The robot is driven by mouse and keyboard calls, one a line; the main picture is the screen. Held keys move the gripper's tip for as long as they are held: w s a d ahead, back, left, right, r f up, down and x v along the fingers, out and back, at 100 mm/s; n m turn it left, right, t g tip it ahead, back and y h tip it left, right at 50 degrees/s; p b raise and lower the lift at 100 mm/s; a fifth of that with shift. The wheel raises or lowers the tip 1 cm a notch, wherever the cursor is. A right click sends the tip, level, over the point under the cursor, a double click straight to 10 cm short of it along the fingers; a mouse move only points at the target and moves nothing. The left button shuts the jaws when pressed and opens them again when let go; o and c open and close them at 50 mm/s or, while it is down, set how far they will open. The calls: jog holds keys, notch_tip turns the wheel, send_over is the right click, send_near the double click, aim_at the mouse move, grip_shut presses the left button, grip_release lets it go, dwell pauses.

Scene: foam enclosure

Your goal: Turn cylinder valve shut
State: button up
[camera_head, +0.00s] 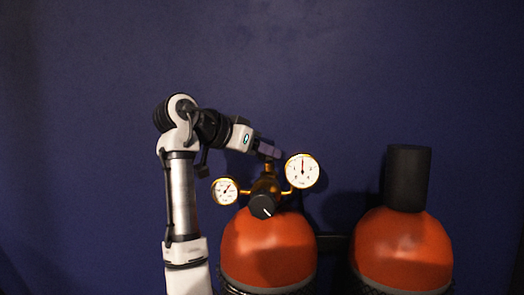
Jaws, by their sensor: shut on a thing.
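The left orange cylinder (268,248) stands upright with a brass regulator on its top. The regulator carries a small gauge (225,191) on the left, a larger gauge (302,171) on the right and a black knob (262,207) with a white mark in front. My gripper (272,150) reaches in from the left, above and behind the regulator. It is shut on the cylinder valve at the top of the brass fitting. The fingertips and the valve handle are small and dark, so the exact grip is hard to see.
A second orange cylinder (402,250) with a tall black cap (407,178) stands to the right. A dark bracket (332,243) lies between the two cylinders. A plain dark blue wall (400,60) is behind. The space above the cylinders is clear.

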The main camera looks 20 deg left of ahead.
jog(key=shift+r, duration=0.1)
dwell(0.3)
jog(key=o, duration=1)
jog(key=shift+c, duration=0.2)
jog(key=b+v, duration=0.3)
jog(key=v, duration=1)
jog(key=shift+s+a, duration=0.3)
jog(key=shift+a, duration=0.05)
